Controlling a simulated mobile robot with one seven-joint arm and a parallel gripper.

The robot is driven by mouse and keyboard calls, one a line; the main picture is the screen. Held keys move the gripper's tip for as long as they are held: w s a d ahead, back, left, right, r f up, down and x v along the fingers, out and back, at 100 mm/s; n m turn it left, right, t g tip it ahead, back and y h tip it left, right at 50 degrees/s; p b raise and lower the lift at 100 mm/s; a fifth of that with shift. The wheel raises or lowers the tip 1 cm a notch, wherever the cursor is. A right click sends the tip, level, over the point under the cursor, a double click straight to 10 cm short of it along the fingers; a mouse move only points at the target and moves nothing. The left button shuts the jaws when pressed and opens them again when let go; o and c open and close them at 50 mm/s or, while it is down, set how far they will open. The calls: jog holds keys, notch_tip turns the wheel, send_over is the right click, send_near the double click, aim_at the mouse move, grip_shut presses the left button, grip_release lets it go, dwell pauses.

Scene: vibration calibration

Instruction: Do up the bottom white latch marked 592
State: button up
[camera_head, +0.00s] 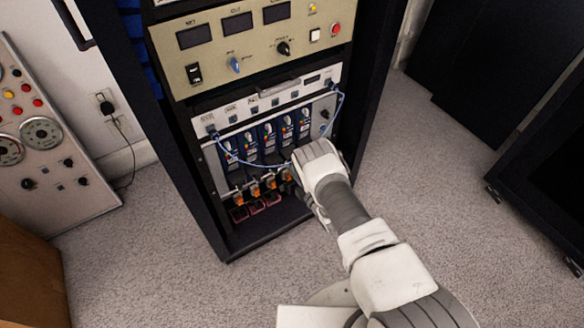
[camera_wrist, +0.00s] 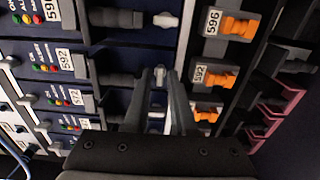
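In the wrist view, the module label 592 (camera_wrist: 64,59) is at the left, on a dark blue module. Along its row, a small pale latch (camera_wrist: 159,78) shows between the fingertips of my gripper (camera_wrist: 160,73). My fingers are slightly apart, one on each side of it; I cannot tell whether they touch it. Another white latch (camera_wrist: 165,20) is on the 596 row, and one shows lower between the fingers (camera_wrist: 155,115).
Orange connectors (camera_wrist: 222,76), some labelled 596 and 592, stick out beside the latches. Pinkish-red brackets (camera_wrist: 280,105) lie at the right. In the head view, a blue cable (camera_head: 240,160) loops across the blue modules (camera_head: 250,143). Carpet (camera_head: 440,190) right of the rack is clear.

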grip_shut()
jog(key=shift+m, duration=9)
